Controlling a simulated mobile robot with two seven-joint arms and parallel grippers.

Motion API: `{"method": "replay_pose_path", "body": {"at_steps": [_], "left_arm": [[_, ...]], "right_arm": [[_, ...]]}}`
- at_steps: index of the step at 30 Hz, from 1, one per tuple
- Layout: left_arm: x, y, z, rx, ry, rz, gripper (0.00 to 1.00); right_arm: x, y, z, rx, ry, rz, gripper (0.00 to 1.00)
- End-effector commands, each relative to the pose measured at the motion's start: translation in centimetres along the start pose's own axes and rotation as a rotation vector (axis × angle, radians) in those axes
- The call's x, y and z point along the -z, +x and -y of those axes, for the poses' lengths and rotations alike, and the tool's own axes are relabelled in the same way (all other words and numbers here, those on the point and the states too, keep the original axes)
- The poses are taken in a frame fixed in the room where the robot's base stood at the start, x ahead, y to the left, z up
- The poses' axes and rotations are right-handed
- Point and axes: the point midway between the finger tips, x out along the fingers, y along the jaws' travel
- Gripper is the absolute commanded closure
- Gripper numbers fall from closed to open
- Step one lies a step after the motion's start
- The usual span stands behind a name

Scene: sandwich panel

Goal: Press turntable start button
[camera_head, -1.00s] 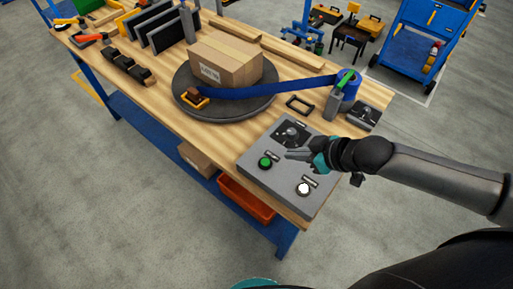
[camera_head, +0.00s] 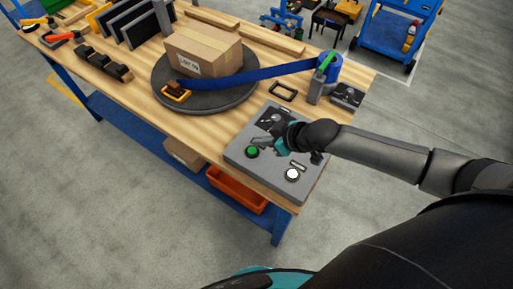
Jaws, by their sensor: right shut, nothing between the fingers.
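A grey control panel (camera_head: 240,160) lies on the near right corner of the wooden workbench. It carries a green button (camera_head: 252,152), a white button (camera_head: 292,174) and a dark dial (camera_head: 270,117). My right gripper (camera_head: 258,143) is shut and empty over the panel, its fingertips close to the green button. I cannot tell whether they touch it. The grey turntable (camera_head: 215,103) stands behind the panel with a cardboard box (camera_head: 205,50) on it. A blue strap (camera_head: 255,76) runs across from the turntable to a blue roll (camera_head: 328,66). My left gripper is not in view.
The workbench (camera_head: 140,85) also holds wooden strips (camera_head: 270,38), dark upright panels (camera_head: 128,22) and a black frame (camera_head: 283,91). An orange bin (camera_head: 236,188) sits below. A blue cart (camera_head: 397,40) stands at the back right. The floor in front is clear.

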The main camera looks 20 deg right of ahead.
Motion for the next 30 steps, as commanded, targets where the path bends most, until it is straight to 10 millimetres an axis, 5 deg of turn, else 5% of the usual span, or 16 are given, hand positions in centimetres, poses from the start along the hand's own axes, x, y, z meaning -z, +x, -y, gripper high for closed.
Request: {"method": "replay_pose_path", "body": {"at_steps": [12, 30], "left_arm": [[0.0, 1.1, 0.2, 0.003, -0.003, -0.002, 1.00], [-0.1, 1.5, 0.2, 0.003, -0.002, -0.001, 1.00]], "right_arm": [[-2.3, 4.8, 0.0, 0.000, 0.000, 0.000, 1.00], [-3.1, 5.6, 0.0, 0.000, 0.000, 0.000, 1.00]]}}
